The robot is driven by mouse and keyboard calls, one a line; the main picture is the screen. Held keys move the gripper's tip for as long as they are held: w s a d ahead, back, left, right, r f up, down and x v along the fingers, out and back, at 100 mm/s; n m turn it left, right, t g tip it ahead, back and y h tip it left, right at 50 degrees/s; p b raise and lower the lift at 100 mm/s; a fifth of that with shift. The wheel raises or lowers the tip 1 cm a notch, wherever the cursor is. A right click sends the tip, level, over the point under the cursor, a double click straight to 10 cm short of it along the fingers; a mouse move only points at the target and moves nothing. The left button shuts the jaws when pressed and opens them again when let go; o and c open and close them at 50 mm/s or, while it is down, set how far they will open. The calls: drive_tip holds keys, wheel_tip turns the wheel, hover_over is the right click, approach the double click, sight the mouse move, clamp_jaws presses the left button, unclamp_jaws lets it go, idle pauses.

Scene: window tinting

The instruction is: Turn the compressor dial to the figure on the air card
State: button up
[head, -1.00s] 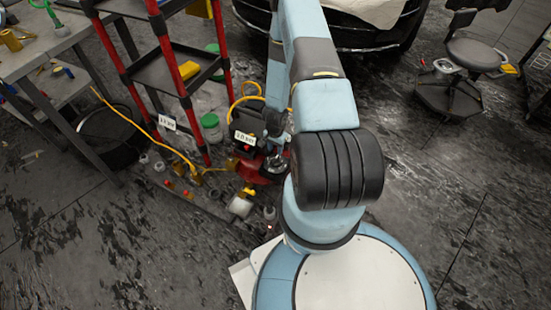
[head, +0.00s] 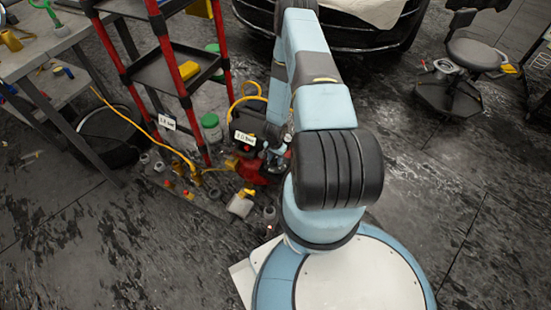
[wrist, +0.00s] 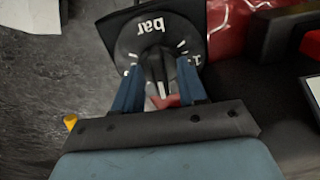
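The compressor dial (wrist: 132,42) is a dark round face with white marks and the word "bar", seen upside down in the wrist view. My gripper (wrist: 160,74) is open, with one blue finger on each side of the knob; contact cannot be made out. The red and black compressor (head: 250,172) is by the rack in the head view, where my gripper (head: 274,158) is small and partly hidden. White cards show on the compressor (head: 245,138) and by the rack (head: 168,122); their figures are too small to read surely.
A red-posted rack (head: 176,77) stands beside the compressor, with a yellow hose (head: 178,155) running past it. Bottles and small parts (head: 240,204) lie on the floor in front. A stool (head: 472,54) stands far right.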

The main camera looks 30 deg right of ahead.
sight(275, 159)
clamp_jaws()
drive_tip(key=shift+n, duration=0.3)
idle(0.4)
unclamp_jaws()
wheel_tip(275, 159, up, 14)
drive_tip(key=shift+f, duration=0.15)
idle(0.7)
idle(0.4)
